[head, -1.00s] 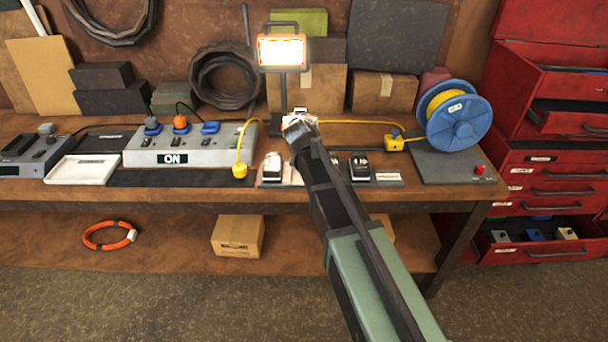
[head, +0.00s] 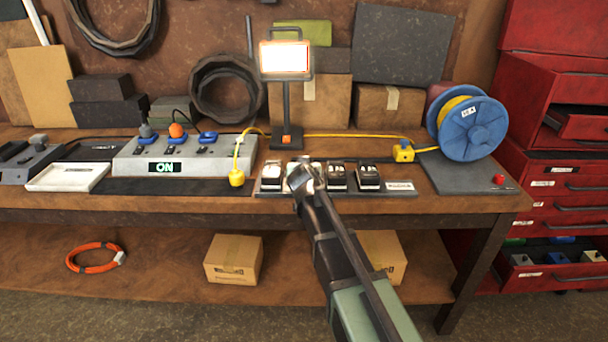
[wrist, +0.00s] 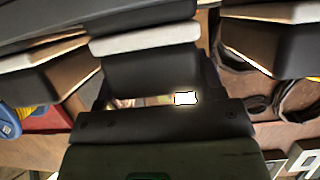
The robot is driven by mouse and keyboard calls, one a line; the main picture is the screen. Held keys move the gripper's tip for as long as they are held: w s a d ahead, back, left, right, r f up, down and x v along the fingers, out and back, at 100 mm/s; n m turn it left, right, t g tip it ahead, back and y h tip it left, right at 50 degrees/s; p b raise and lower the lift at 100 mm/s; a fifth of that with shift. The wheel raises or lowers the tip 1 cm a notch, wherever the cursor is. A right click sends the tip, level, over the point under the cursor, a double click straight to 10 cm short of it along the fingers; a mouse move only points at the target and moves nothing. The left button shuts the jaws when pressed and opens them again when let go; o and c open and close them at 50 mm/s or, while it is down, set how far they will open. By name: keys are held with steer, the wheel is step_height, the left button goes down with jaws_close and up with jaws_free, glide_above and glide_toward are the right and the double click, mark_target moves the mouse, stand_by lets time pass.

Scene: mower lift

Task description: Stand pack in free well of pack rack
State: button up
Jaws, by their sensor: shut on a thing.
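My gripper (head: 303,176) is low over the pack rack (head: 400,187), a dark strip with a pale label at its right end. In the wrist view, my gripper is shut on a dark pack (wrist: 150,75) with a white band. Dark neighbours stand on both sides of it. In the head view my gripper mostly hides the held pack, and I cannot tell whether its base rests in a well. Other black packs with pale tops stand in the rack: one at the left (head: 271,178), two at the right (head: 337,180) (head: 368,179).
A lit work lamp (head: 286,60) stands behind the rack. A yellow plug (head: 236,177) lies just left of it, with its cable running behind. A grey power box (head: 185,155) is further left. A blue cable reel (head: 470,128) stands right.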

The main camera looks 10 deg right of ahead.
steer(key=shift+f, duration=0.1)
steer(key=o, duration=1.2)
steer(key=shift+s+r, duration=0.15)
steer(key=shift+r, duration=0.15)
steer(key=p+v, duration=0.5)
steer(key=v, duration=0.7)
steer(key=s+d+f+n+g+y, duration=0.1)
steer(key=s+f+g, duration=0.4)
steer(key=s, duration=0.6)
steer(key=s+d+f+n+g+y, duration=0.1)
steer(key=s+f+g, duration=0.4)
steer(key=s+g, duration=0.3)
steer(key=s, duration=0.3)
steer(key=shift+f+y, duration=0.35)
steer(key=shift+y, duration=0.05)
